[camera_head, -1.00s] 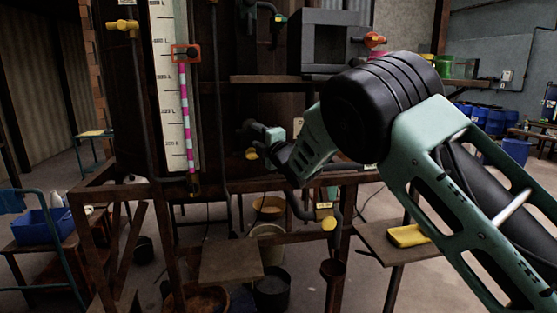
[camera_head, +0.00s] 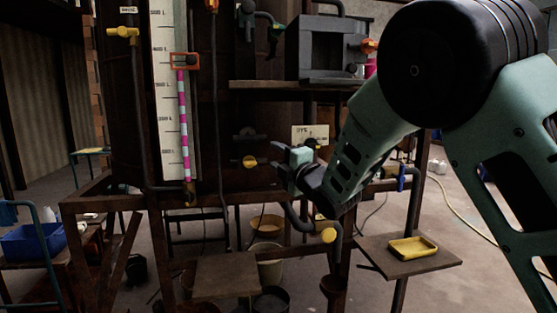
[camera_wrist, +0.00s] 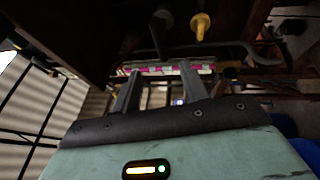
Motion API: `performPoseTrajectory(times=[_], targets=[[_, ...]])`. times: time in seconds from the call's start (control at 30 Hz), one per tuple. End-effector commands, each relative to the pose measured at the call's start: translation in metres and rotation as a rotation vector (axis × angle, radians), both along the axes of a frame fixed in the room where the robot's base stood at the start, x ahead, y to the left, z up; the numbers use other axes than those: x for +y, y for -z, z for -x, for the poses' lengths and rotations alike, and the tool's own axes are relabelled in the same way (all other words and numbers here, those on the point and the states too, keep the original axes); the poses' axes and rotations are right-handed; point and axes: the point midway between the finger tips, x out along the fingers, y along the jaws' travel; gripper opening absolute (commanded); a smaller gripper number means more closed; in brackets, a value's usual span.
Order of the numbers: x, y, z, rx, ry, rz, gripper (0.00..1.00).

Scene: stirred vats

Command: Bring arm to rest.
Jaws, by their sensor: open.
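My gripper (camera_head: 283,163) is at the centre of the head view, in front of the dark vat and above the rusty frame. Its fingers point left, toward the vat. In the wrist view my gripper (camera_wrist: 158,75) shows two grey fingers spread apart with nothing between them. My green and black arm fills the right side of the head view and hides what lies behind it. A pink-and-white striped gauge (camera_head: 183,125) stands on the vat's front, left of my gripper; a striped strip (camera_wrist: 165,70) also shows beyond the fingertips in the wrist view.
A rusty frame (camera_head: 110,203) stands below the vat. Yellow-handled valves (camera_head: 328,236) stick out near my gripper. A small shelf holds a yellow tray (camera_head: 413,248) at the lower right. A grey box (camera_head: 325,48) sits on the upper shelf. A blue bin (camera_head: 33,240) is at left.

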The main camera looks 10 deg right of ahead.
Motion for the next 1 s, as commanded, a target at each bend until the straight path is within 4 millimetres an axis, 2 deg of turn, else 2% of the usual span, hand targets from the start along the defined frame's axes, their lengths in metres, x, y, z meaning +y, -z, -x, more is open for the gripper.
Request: performPoseTrajectory(times=[0.13,0.23,0.37,0.47,0.57,0.67,0.7,0.77,0.8,0.9,1.0], targets=[[0.000,0.004,0.002,0.043,0.005,-0.029,0.44],[0.002,0.019,0.012,0.183,0.021,-0.116,0.44],[0.012,0.055,0.049,0.508,0.063,-0.301,0.44],[0.026,0.087,0.096,0.791,0.113,-0.440,0.44],[0.038,0.115,0.157,1.064,0.188,-0.540,0.44],[0.044,0.137,0.227,1.311,0.296,-0.600,0.44],[0.044,0.144,0.255,1.399,0.348,-0.613,0.44],[0.042,0.154,0.298,1.517,0.436,-0.620,0.44],[0.038,0.159,0.325,1.584,0.499,-0.620,0.44],[0.026,0.168,0.384,1.709,0.660,-0.603,0.44],[0.012,0.173,0.428,1.779,0.799,-0.579,0.44]])
